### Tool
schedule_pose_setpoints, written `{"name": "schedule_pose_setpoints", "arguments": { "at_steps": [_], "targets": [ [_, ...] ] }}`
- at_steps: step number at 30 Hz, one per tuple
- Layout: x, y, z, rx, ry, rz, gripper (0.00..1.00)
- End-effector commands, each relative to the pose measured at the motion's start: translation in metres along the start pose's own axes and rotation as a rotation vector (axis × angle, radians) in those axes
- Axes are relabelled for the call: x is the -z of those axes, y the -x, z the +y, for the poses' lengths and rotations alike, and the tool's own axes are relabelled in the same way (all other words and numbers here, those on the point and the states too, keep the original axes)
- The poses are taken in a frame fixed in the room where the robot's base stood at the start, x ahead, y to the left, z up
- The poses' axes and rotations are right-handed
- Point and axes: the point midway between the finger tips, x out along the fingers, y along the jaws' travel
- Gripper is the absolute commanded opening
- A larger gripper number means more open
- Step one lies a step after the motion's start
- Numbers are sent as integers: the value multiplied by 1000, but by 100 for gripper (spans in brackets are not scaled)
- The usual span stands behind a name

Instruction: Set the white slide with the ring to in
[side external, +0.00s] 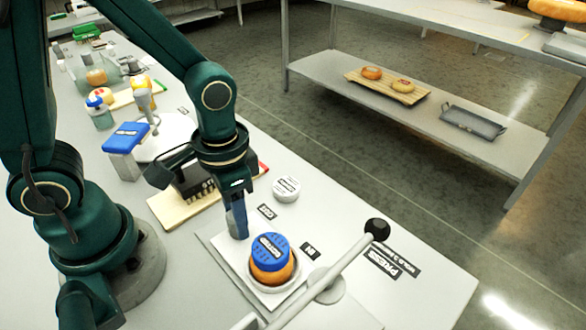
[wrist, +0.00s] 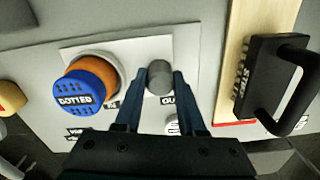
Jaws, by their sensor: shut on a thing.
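The white slide (side external: 232,261) lies flat on the bench, and its ring (side external: 256,286) surrounds the base of an orange cheese wheel (side external: 270,273) with a blue DOTTED lid (side external: 271,252). The slide also shows in the wrist view (wrist: 188,45). My gripper (wrist: 157,85) has its fingers on both sides of the slide's grey knob (wrist: 159,73) and is shut on it. In the side view my gripper (side external: 239,231) points down and hides the knob. The IN label (side external: 309,250) is beside the ring; the OUT label (side external: 267,212) is beside the knob.
A press lever (side external: 335,270) with a black ball slants close to the ring. A white round piece (side external: 286,188) lies beyond the OUT label. A black handled stamp (side external: 195,181) stands on a wooden board (side external: 166,214) behind my gripper.

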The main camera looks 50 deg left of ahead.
Motion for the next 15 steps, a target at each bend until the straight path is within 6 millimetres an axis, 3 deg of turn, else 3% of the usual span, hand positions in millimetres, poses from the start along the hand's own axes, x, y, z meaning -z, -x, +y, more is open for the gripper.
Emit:
{"name": "schedule_pose_setpoints", "arguments": {
  "at_steps": [15],
  "targets": [
    [20, 1, 88, -5, -6, 12, 0]
  ]
}}
